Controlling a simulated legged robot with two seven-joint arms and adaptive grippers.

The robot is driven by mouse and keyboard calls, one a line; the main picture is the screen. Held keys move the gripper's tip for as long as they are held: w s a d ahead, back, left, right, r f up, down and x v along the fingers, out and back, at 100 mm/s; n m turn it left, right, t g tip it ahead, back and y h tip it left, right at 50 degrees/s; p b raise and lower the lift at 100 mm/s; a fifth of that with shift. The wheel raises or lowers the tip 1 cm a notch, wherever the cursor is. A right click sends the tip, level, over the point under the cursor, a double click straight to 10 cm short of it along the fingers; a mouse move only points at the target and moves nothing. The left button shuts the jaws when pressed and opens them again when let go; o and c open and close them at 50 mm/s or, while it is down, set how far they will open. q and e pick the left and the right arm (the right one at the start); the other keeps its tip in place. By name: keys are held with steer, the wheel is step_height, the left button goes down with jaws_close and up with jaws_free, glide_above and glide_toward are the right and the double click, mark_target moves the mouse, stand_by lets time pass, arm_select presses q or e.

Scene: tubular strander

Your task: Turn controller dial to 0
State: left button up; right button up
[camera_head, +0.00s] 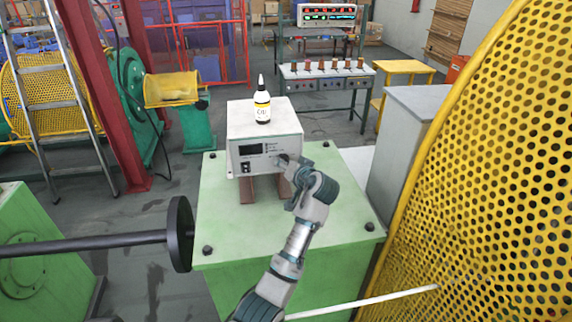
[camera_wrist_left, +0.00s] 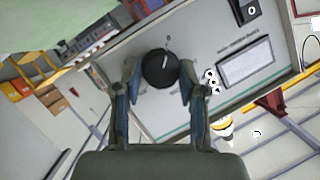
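The controller (camera_head: 264,148) is a pale box with a small dark display on the front panel. In the left wrist view its black round dial (camera_wrist_left: 160,68) has a white pointer line aimed up toward a small mark on the panel that looks like 0. My left gripper (camera_wrist_left: 160,66) has one finger at each side of the dial, and both appear to touch its rim. In the head view my left gripper (camera_head: 285,164) is at the right part of the front panel and hides the dial. My right gripper is in neither view.
The controller rests on brown supports on a green machine block (camera_head: 225,238). A yellow perforated guard (camera_head: 480,170) rises close on the right. A black disc on a shaft (camera_head: 180,234) is at the left.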

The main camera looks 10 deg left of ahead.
arm_select(q)
steer(key=shift+o, duration=1.4)
steer(key=shift+f, duration=0.3)
steer(key=shift+w+d, duration=0.1)
steer(key=shift+w, duration=0.1)
steer(key=shift+r, duration=0.15)
steer(key=v, duration=1.2)
steer(key=shift+d, duration=0.1)
